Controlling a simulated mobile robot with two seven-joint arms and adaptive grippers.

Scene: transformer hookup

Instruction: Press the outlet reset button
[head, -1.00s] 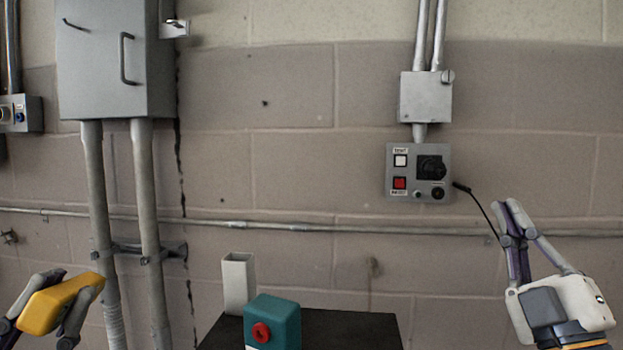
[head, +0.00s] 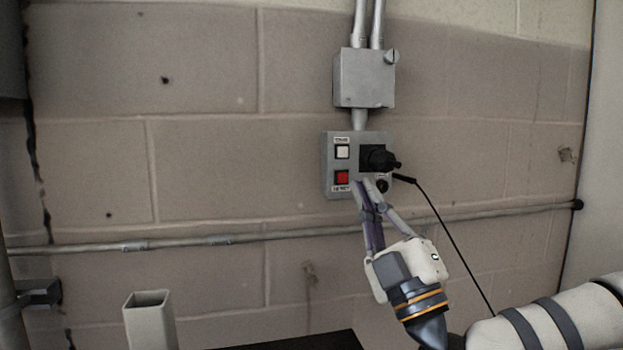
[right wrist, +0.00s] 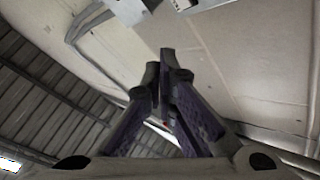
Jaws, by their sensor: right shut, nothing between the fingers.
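The grey outlet panel (head: 329,160) is on the block wall in the head view. Its red reset button (head: 341,177) sits low on the left, below a white button (head: 342,152). A black plug (head: 378,158) is in the socket to the right. My right gripper (head: 359,184) is shut and empty, its fingertips just right of and slightly below the red button. They overlap the panel's lower part; I cannot tell whether they touch it. The fingers (right wrist: 160,62) also show shut in the right wrist view. My left gripper is out of view.
A black cable (head: 447,228) hangs from near the panel behind my right arm. A grey junction box (head: 364,78) is above the panel. A horizontal conduit (head: 290,234) crosses the wall below. A pale square tube (head: 149,318) stands at the lower left.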

